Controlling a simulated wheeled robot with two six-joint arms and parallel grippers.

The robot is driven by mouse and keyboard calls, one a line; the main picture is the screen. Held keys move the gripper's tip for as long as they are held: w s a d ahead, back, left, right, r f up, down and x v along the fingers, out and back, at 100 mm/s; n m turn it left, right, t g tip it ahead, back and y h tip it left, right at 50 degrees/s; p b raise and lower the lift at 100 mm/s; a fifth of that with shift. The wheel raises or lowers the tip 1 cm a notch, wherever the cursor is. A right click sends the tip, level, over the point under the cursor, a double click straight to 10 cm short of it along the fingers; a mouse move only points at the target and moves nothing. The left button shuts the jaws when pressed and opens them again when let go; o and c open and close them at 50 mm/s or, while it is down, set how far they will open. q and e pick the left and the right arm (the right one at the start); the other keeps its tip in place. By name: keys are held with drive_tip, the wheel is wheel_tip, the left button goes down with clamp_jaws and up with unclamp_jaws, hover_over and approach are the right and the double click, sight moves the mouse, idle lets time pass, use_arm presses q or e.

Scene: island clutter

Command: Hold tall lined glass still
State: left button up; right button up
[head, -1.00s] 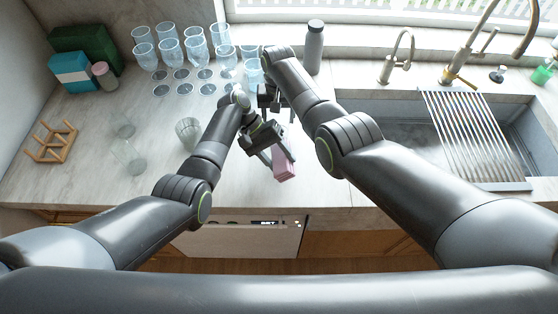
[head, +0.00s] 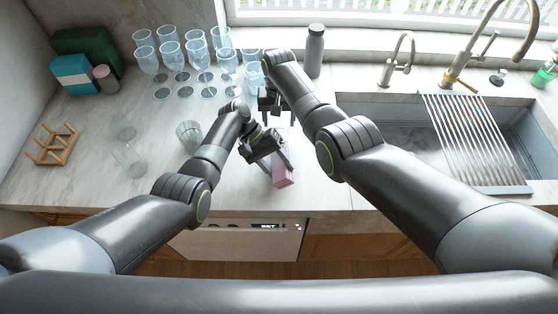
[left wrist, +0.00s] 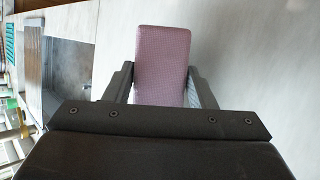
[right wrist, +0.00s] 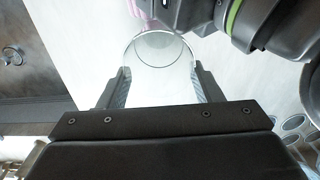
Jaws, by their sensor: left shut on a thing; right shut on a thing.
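The glass (right wrist: 160,82) is clear and round-rimmed, and the right wrist view looks at its open mouth. My right gripper (head: 270,106) is shut on it, with one finger on each side. In the head view the gripper and arm mostly hide this glass. My left gripper (head: 274,168) is shut on a pink block, perhaps a sponge (head: 284,178), held over the counter near its front edge. The left wrist view shows the pink block (left wrist: 162,62) between both fingers. Lines on the glass are too faint to tell.
Several stemmed glasses (head: 171,52) stand at the back left. A ribbed tumbler (head: 189,134) and a faint clear glass (head: 128,158) are left of my left arm. A grey bottle (head: 314,52) stands behind my right arm. The sink with its rack (head: 472,140) is right.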

use_arm(q)
drive_tip(key=shift+f, duration=0.25)
drive_tip(key=shift+s, duration=3.55)
use_arm(e)
drive_tip(key=o, duration=1)
drive_tip(key=shift+o, duration=0.2)
